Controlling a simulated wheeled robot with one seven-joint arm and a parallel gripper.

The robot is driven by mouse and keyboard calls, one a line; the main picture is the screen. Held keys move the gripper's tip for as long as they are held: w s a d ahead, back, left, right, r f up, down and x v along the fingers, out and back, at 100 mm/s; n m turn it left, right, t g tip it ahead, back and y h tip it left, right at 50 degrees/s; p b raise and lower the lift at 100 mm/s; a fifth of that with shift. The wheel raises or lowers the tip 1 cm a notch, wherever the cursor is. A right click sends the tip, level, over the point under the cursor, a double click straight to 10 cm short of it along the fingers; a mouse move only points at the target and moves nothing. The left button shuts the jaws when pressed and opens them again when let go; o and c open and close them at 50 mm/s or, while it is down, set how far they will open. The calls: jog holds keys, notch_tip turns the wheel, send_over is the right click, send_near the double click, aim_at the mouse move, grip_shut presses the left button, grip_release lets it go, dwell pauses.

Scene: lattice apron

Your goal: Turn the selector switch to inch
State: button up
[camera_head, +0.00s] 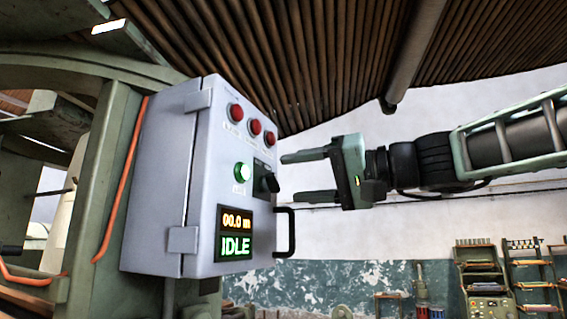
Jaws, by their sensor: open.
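The selector switch (268,184) is a black knob on a dark plate on the front of a grey control box (160,180). Its position markings are too small to read. My gripper (287,177) is open and empty, with its two dark fingers pointing left toward the box front. In the picture, one fingertip is above the level of the knob and the other is below it. I cannot tell whether the fingers touch the knob; a gap seems to show between them. A display (235,233) below the knob reads "00.0 m" and "IDLE".
Several red buttons (255,127) line the top of the box front, with a lit green button (243,172) left of the switch. A black handle (289,232) sticks out below the fingers. An orange cable (121,185) runs down the green frame at left. Racks (485,275) stand far right.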

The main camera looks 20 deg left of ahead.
aim_at(270, 183)
jog(key=shift+w+a+p, duration=0.1)
jog(key=shift+a+p, duration=0.6)
jog(key=shift+a, duration=1.2)
jog(key=c, duration=1)
